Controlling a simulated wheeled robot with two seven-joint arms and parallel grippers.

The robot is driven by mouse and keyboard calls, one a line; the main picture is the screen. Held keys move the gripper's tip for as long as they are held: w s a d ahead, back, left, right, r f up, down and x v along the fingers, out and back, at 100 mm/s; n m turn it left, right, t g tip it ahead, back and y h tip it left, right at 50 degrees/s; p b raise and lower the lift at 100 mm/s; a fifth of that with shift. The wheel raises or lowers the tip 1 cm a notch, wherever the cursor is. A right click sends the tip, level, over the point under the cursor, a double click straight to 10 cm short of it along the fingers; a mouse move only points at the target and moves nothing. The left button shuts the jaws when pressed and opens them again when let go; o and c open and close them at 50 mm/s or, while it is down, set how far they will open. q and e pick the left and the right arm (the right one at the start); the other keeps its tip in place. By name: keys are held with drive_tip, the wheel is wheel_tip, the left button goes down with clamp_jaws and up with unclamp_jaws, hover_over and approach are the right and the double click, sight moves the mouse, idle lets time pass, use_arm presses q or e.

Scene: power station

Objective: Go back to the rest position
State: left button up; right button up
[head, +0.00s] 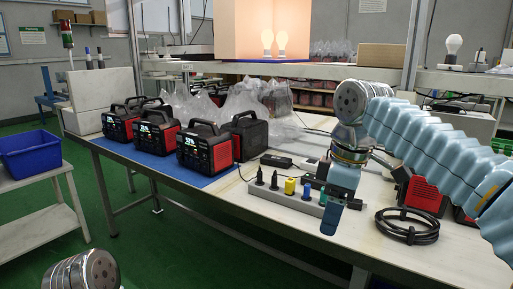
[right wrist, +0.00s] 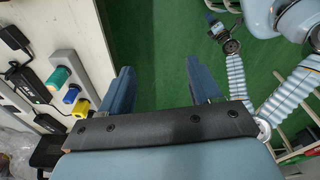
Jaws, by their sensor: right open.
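My right gripper (head: 333,222) hangs pointing down at the front edge of the worktable (head: 215,205), in front of the power strip (head: 285,203). In the right wrist view its two blue fingers (right wrist: 160,88) stand apart with nothing between them except green floor. The power strip also shows there (right wrist: 72,88), left of the fingers. In the head view only a metal joint of my left arm shows at the bottom left. What seems to be my left gripper (right wrist: 213,24) shows small at the top of the right wrist view; its jaws are unclear.
Black-and-red power stations (head: 207,150) stand on a blue mat at the table's left. A coiled black cable (head: 408,226) lies right of my right gripper. Plugs and adapters crowd the strip. A blue bin (head: 30,154) sits on a side table. Green floor lies open in front.

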drive_tip(key=w+a+f+m+y, duration=0.1)
drive_tip(key=w+a+f, duration=0.15)
drive_tip(key=f, duration=0.65)
drive_tip(key=w+a+f+m, duration=0.1)
drive_tip(key=w+f, duration=0.3)
drive_tip(key=f, duration=0.5)
drive_tip(key=s+a+f+m+y, duration=0.1)
drive_tip(key=s+f+m, duration=0.15)
drive_tip(key=f, duration=0.95)
drive_tip(key=s+a+f+m+y, duration=0.1)
drive_tip(key=f+m, duration=0.2)
drive_tip(key=f, duration=0.8)
drive_tip(key=s+d+f+m, duration=0.2)
drive_tip(key=s+f+m, duration=0.5)
drive_tip(key=s+f, duration=0.9)
drive_tip(key=shift+s, duration=0.75)
